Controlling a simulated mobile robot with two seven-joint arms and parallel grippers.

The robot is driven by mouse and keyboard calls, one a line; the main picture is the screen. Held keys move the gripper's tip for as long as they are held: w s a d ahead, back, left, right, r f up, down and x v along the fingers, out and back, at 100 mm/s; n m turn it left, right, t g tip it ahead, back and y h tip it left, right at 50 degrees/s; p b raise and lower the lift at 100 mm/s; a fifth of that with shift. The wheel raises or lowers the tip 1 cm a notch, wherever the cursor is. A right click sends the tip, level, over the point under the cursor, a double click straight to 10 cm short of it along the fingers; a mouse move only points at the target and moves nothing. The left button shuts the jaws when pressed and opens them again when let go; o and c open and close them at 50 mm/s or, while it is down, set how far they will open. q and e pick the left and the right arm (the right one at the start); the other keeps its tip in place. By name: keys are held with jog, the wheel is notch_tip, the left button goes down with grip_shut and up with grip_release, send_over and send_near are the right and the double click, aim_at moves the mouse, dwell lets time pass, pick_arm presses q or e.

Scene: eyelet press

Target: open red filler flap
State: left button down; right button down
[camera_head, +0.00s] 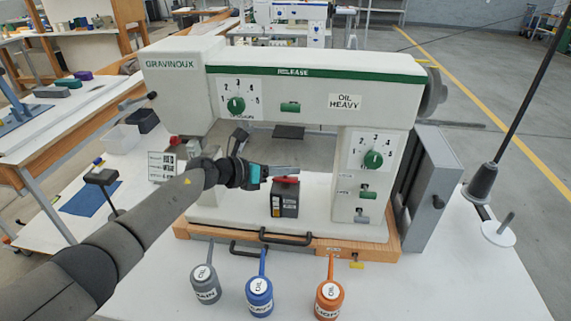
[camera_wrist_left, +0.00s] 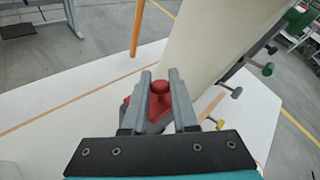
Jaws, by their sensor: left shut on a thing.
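The red filler flap (camera_head: 287,181) lies on top of a small dark box (camera_head: 284,202) with a label, on the front of the white press bed. My left gripper (camera_head: 298,172) reaches in from the left at the flap. In the left wrist view, the flap's red knob (camera_wrist_left: 159,87) sits between the two grey fingertips of the left gripper (camera_wrist_left: 160,75), which is shut on it. More red of the flap shows below the knob, partly hidden by the fingers. My right gripper is in neither view.
The press arm (camera_head: 300,90) overhangs behind, with the press column (camera_head: 365,185) to the right. Grey (camera_head: 205,285), blue (camera_head: 259,290) and orange (camera_head: 329,297) oil cans stand in front. A black handle (camera_head: 285,238) is on the bed's front edge.

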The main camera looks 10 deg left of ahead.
pick_arm(q)
jog(key=shift+w+r+n+g+p, duration=0.1)
jog(key=shift+w+n+g+p, duration=0.1)
jog(key=shift+n+g+p, duration=0.15)
dwell(0.4)
jog(key=c, duration=0.7)
grip_release()
jog(key=shift+s+a+r, duration=0.1)
jog(key=shift+s+a, duration=0.05)
jog(key=shift+a, duration=0.1)
jog(key=s+a, duration=0.2)
jog(key=a, duration=0.1)
jog(key=s+a, duration=0.6)
jog(key=shift+a+r, duration=0.15)
jog(key=shift+a, duration=0.2)
